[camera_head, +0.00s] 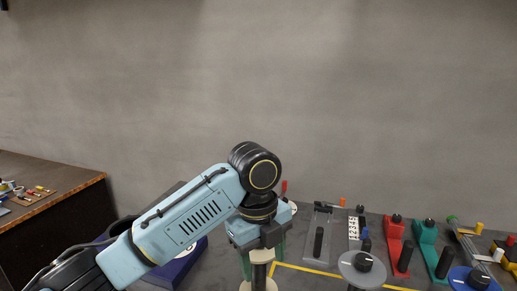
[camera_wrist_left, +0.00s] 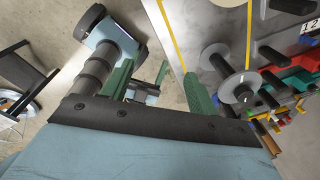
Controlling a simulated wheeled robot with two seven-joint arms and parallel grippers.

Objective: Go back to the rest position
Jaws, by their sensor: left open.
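My left arm reaches in from the lower left in the head view. Its gripper (camera_head: 262,262) points down over the dark bench, with green fingers apart. In the left wrist view the same gripper (camera_wrist_left: 158,85) shows its two green fingers spread, with nothing held between them. In the head view a pale round base with a dark post (camera_head: 259,284) stands just below or behind the fingers; I cannot tell whether they touch.
A grey disc with a black knob (camera_head: 362,265) stands right of the gripper. Red (camera_head: 396,245) and teal (camera_head: 427,248) tools lie farther right, near a blue disc (camera_head: 474,280). A wooden-edged table (camera_head: 60,210) stands at the left. The air above the bench is clear.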

